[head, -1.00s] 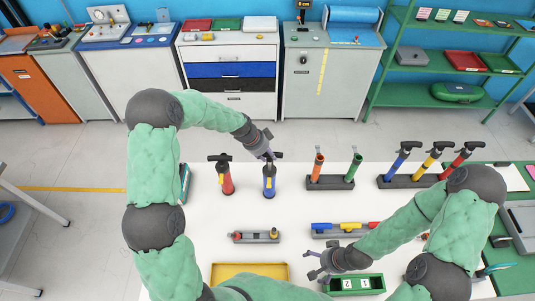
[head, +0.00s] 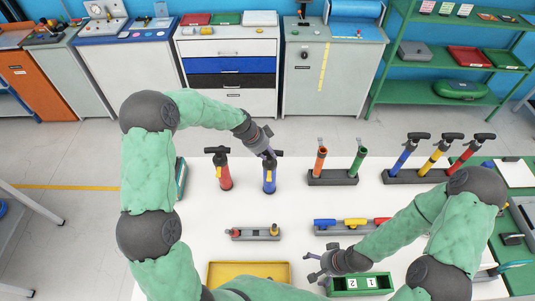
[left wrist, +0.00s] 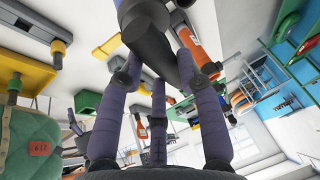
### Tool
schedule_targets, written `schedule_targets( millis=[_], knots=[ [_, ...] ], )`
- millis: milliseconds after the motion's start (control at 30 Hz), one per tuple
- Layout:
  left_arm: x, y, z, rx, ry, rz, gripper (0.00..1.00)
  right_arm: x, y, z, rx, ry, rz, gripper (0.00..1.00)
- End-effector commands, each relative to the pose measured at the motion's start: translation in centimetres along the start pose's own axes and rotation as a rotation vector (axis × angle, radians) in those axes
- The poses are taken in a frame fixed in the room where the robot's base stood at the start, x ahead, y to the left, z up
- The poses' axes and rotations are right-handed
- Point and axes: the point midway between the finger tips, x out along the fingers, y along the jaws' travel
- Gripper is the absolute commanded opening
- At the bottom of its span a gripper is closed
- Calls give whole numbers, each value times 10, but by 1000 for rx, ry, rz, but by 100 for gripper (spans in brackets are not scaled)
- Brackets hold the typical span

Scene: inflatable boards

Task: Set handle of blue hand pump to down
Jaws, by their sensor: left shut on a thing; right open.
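The blue hand pump (head: 269,177) stands upright on the white table, with a yellow stripe on its body and a black handle (head: 276,154) on top. My left gripper (head: 266,152) is shut on that handle from above. In the left wrist view my fingers close around the black handle (left wrist: 152,48), and part of the blue body (left wrist: 128,8) shows beyond it. The handle sits close above the body; the gripper partly hides the gap. My right gripper (head: 322,266) is open and empty, near the green box at the front.
A red hand pump (head: 224,174) stands just left of the blue one. Racks with orange and green tubes (head: 332,180) and several pumps (head: 420,178) stand to the right. A valve block (head: 253,235), yellow tray (head: 212,268) and green box (head: 362,290) lie nearer.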

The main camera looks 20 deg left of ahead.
Motion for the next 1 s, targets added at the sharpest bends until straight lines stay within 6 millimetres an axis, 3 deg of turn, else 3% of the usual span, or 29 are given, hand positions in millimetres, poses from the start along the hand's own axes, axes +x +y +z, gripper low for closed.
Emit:
schedule_targets(
  millis=[100, 467, 500, 567, 1000],
  knots=[
    [11, 4, 4, 1, 0, 4, 0, 14, 5, 0, 0, 0, 0, 100],
    [12, 7, 4, -1, -1, 11, 0, 14, 5, -1, 0, 0, 0, 100],
    [13, 7, 5, -1, -1, 12, 41, 14, 5, -1, 0, 0, 0, 100],
    [12, 6, 5, -1, -1, 11, 58, 14, 5, -1, 0, 0, 0, 100],
    [4, 2, 4, 0, 0, 1, 60, 14, 5, -1, 0, 0, 0, 100]
  ],
)
